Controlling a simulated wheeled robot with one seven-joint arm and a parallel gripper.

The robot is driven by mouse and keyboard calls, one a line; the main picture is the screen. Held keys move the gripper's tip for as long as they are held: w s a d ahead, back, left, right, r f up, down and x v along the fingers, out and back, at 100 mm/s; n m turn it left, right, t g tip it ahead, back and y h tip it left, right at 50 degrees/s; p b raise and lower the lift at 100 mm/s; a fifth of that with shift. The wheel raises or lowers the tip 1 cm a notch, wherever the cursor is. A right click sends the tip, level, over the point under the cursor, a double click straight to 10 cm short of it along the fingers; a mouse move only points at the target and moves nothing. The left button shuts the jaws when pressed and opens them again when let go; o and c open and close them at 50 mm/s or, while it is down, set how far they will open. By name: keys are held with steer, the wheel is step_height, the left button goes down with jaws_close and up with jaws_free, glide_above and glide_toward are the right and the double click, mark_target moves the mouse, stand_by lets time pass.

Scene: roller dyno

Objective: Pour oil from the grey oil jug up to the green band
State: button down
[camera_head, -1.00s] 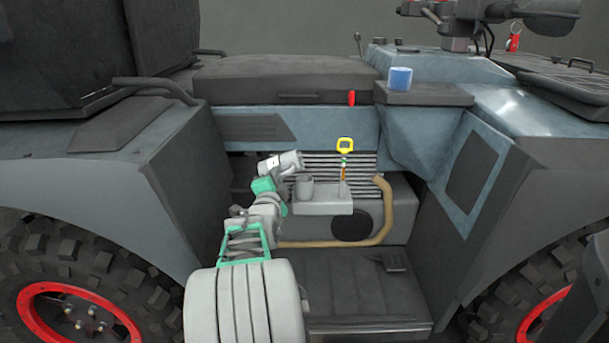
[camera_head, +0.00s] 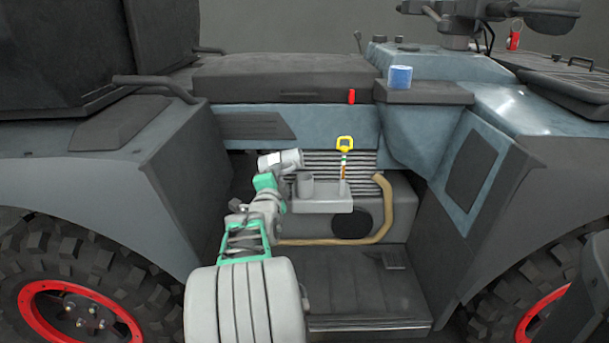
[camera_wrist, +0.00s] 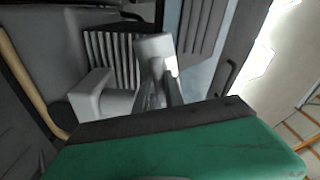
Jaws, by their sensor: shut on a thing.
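The grey oil jug (camera_head: 286,159) is held tipped nearly on its side, just above and left of the grey filler cup (camera_head: 305,184). My gripper (camera_head: 272,171) is shut on the jug. In the wrist view the jug (camera_wrist: 153,47) is beyond the fingers, with the filler cup (camera_wrist: 118,102) beside it. The dipstick (camera_head: 344,168) has a yellow handle and green, white and orange bands. It stands upright right of the cup on a small grey shelf (camera_head: 322,205). No oil stream can be made out, and the oil level is not clear.
A tan hose (camera_head: 385,210) curves right of and below the shelf. Vehicle fenders close in both sides, with a dark step (camera_head: 365,285) below.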

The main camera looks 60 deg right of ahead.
steer(key=shift+m+b, duration=0.4)
steer(key=shift+b, duration=0.15)
steer(key=shift+w+a, duration=0.1)
steer(key=shift+w, duration=0.05)
stand_by(0.4)
steer(key=shift+f+m+b, duration=0.15)
steer(key=shift+m+b, duration=0.25)
steer(key=shift+b, duration=0.15)
stand_by(0.5)
steer(key=shift+r+m, duration=0.35)
steer(key=shift+m, duration=0.25)
stand_by(1.1)
steer(key=shift+f+n, duration=0.45)
steer(key=shift+n, duration=0.15)
steer(key=r+n+p, duration=0.1)
steer(key=p, duration=0.3)
steer(key=shift+w+r+n, duration=0.15)
steer(key=shift+r+n, duration=0.15)
steer(key=shift+r, duration=0.1)
steer(key=shift+f+b, duration=0.45)
steer(key=shift+f, duration=0.05)
